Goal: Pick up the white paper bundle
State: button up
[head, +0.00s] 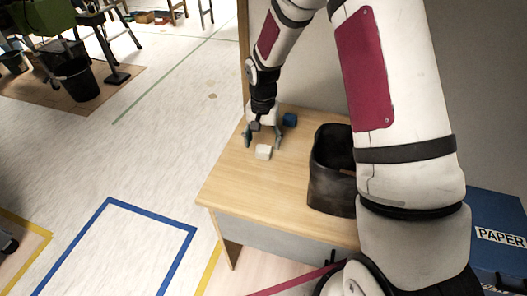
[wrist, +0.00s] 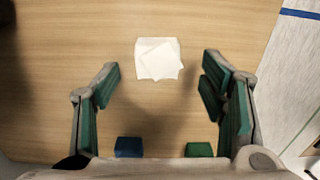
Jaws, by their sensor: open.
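The white paper bundle (head: 263,152) lies on the wooden table (head: 232,178), near its left edge. In the wrist view the bundle (wrist: 159,60) shows as a small white stack with a skewed top sheet, ahead of and between the fingers. My gripper (head: 262,137) is above the table, just behind the bundle in the head view. In the wrist view my gripper (wrist: 165,85) is open, its green-padded fingers wide apart with nothing between them. The bundle is apart from both fingers.
A small blue object (head: 290,119) sits on the table beside my gripper. A black open container (head: 328,180) stands to the right of the bundle. A blue box marked PAPER (head: 490,225) is at far right. Bare table lies in front of the bundle.

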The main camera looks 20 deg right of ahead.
aim_at(264, 149)
notch_tip(264, 149, down, 3)
jog(key=shift+s+f, duration=0.15)
jog(key=shift+f, duration=0.05)
jog(key=shift+d, duration=0.1)
jog(key=c, duration=1)
